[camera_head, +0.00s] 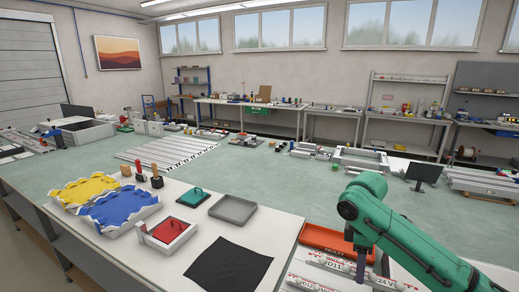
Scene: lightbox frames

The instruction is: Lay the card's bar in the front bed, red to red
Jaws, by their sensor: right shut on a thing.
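My right gripper (361,272) comes down from my green arm at the lower right, among pale bars with red print and red marks. It is shut on one of these bars; which one is hard to tell. A bar (333,262) with red lettering lies left of the gripper. Another bar (388,281) marked "24 V" shows to its right, and more bars (310,285) lie at the bottom edge. I cannot make out the card or tell the front bed from the others. Contact between bar and bed is unclear. My left gripper is out of view.
An orange-red tray (326,236) lies just behind the bars. A dark screen (424,172) stands behind my arm.

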